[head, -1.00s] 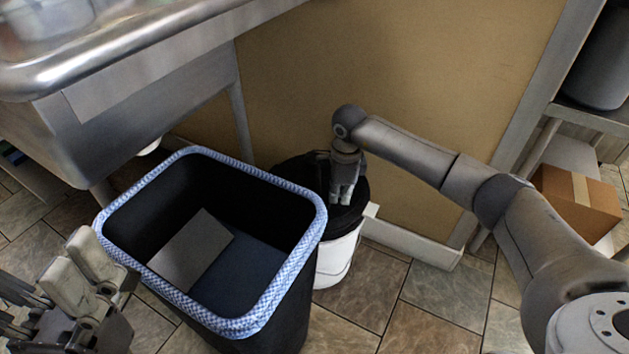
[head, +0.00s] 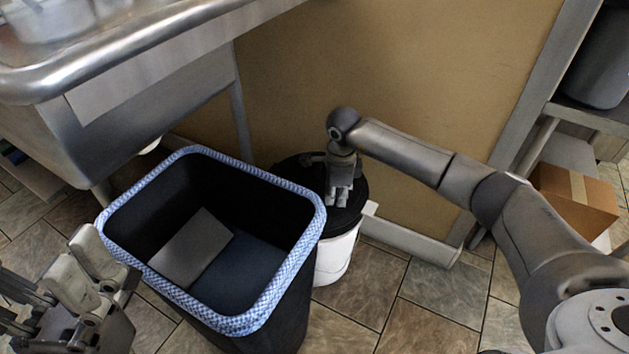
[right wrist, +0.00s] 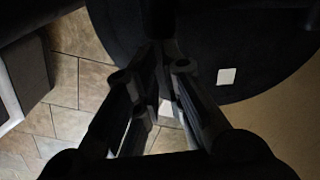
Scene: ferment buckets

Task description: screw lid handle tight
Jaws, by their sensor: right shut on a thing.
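A white bucket (head: 337,258) with a black lid (head: 352,213) stands on the floor behind the lined bin. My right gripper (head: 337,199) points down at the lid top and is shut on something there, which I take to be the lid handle. The fingers hide the handle. In the right wrist view the fingers (right wrist: 162,65) come together over the dark lid (right wrist: 245,45), which bears a small white patch (right wrist: 226,76). My left gripper (head: 84,268) is at the lower left, away from the bucket; its finger gap is unclear.
A black bin (head: 285,327) with a blue-white patterned rim stands left of the bucket, a grey flat piece (head: 192,248) inside. A metal sink counter (head: 150,45) is at upper left, a tan wall panel (head: 400,70) behind, a cardboard box (head: 575,197) at right. Tiled floor lies clear in front.

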